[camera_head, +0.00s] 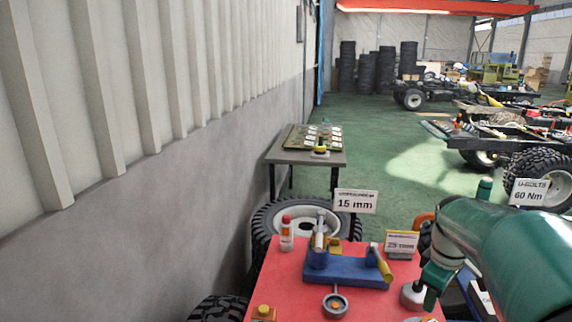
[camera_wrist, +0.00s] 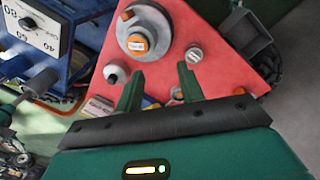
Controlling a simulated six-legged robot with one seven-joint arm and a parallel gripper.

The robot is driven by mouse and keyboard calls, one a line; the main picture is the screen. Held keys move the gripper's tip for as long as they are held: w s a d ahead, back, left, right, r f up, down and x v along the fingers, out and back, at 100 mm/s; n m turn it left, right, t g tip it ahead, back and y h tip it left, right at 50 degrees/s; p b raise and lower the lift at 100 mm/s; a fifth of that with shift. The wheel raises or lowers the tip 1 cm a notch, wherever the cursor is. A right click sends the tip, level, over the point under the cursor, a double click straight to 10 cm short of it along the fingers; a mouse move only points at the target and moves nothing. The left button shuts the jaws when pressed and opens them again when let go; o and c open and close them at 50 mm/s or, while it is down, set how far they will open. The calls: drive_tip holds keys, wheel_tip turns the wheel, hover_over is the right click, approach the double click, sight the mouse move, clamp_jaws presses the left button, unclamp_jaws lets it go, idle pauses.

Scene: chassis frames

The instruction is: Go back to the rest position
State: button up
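My gripper (camera_wrist: 160,76) is in the wrist view with its two green fingers apart. It is open, and nothing shows between the fingers. Beyond the fingers is a red plate (camera_wrist: 205,32) carrying a round grey fitting with an orange cap (camera_wrist: 138,42). Whether the fingertips touch the plate I cannot tell. In the head view my green arm (camera_head: 505,245) reaches in from the right edge, over the right side of the red plate (camera_head: 285,275). The fingers are not clearly visible there.
On the red plate stand a blue fixture (camera_head: 345,270), a small red-capped bottle (camera_head: 286,235) and signs reading "15 mm" (camera_head: 355,201) and "25 mm" (camera_head: 401,243). A grey table (camera_head: 290,156) stands behind, along the left wall. Wheeled chassis (camera_head: 490,140) stand right. Green floor (camera_head: 385,150) is open between.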

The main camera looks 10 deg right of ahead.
drive_tip(key=s+a+r+m+t, duration=0.1)
drive_tip(key=s+a+m, duration=0.1)
drive_tip(key=s+a, duration=0.2)
drive_tip(key=s+a+r+m+t, duration=0.1)
drive_tip(key=s+a, duration=0.3)
drive_tip(key=a, duration=0.7)
drive_tip(key=s+a+r+m+t+y, duration=0.1)
drive_tip(key=s+a+m+t, duration=0.1)
drive_tip(key=a, duration=0.5)
drive_tip(key=s+m, duration=0.1)
drive_tip(key=s, duration=0.1)
drive_tip(key=shift+s+a+t, duration=0.3)
drive_tip(key=shift+s+a, duration=0.05)
